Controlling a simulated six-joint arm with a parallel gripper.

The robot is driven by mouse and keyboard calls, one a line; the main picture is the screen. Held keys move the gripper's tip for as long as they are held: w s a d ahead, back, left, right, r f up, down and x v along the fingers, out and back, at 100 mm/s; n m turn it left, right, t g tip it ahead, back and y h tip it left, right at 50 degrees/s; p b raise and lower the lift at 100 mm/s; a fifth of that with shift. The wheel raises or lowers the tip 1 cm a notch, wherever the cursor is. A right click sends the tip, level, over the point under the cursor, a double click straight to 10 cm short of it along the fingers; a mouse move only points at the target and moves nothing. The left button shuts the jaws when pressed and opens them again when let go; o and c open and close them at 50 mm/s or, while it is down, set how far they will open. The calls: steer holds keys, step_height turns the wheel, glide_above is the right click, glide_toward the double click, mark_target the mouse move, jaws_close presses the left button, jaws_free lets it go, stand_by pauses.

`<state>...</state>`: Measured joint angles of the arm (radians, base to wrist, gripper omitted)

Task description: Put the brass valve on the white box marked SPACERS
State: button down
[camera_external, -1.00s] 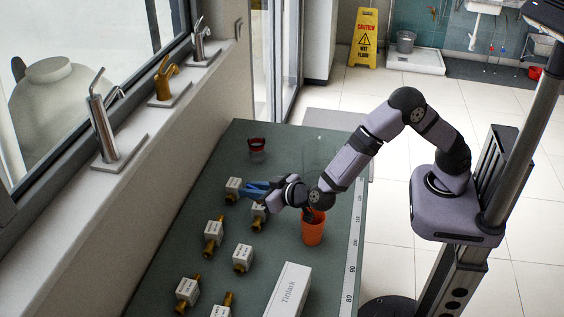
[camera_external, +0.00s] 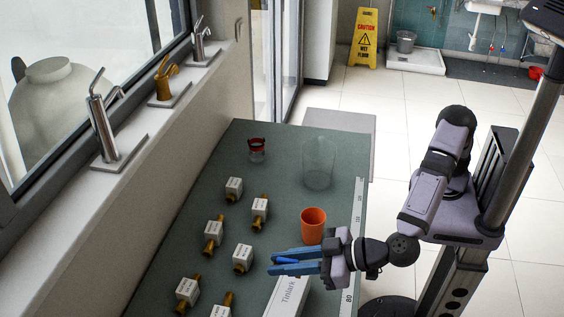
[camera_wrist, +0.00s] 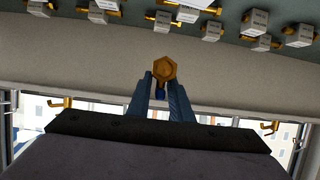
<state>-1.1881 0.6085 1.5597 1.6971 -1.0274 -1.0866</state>
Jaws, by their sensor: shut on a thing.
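My gripper (camera_external: 275,263) is above the table near its right edge, over the white Tinlark box. Its blue fingers are shut on the brass valve, whose hexagonal brass end (camera_wrist: 165,70) shows between the fingertips in the wrist view, with a blue part below it. In the external view only a bright blue part of the valve (camera_external: 288,261) shows between the fingers. Several small white boxes with brass pieces stand on the table, among them one (camera_external: 243,257) left of my gripper and one (camera_external: 187,290) at the front left. Their labels are too small to read, so I cannot tell which says SPACERS.
The long white Tinlark box (camera_external: 291,293) lies below my gripper. An orange cup (camera_external: 313,228) stands just behind it. A clear glass vessel (camera_external: 318,165) and a red-topped jar (camera_external: 257,150) stand farther back. A ruler strip (camera_external: 357,215) runs along the right edge.

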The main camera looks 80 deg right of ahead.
mark_target(285, 291)
steer(key=shift+w+d+r+m, duration=0.1)
steer(key=shift+d+m, duration=0.2)
steer(key=shift+d, duration=0.3)
steer(key=shift+d+f+p, duration=0.15)
steer(key=shift+f+p, duration=0.05)
steer(key=shift+f, duration=1.5)
steer(key=shift+d+f+p, duration=0.15)
steer(key=shift+f+p, duration=0.1)
steer(key=shift+f, duration=1.5)
steer(key=shift+d+f+p, duration=0.15)
steer(key=shift+f+p, duration=0.05)
steer(key=shift+f, duration=1.5)
steer(key=shift+f, duration=0.1)
steer(key=c, duration=1.6)
jaws_free()
steer(key=shift+f, duration=0.1)
steer(key=shift+r, duration=0.2)
steer(key=b+v, duration=0.2)
steer(key=v, duration=1)
steer(key=shift+a, duration=0.1)
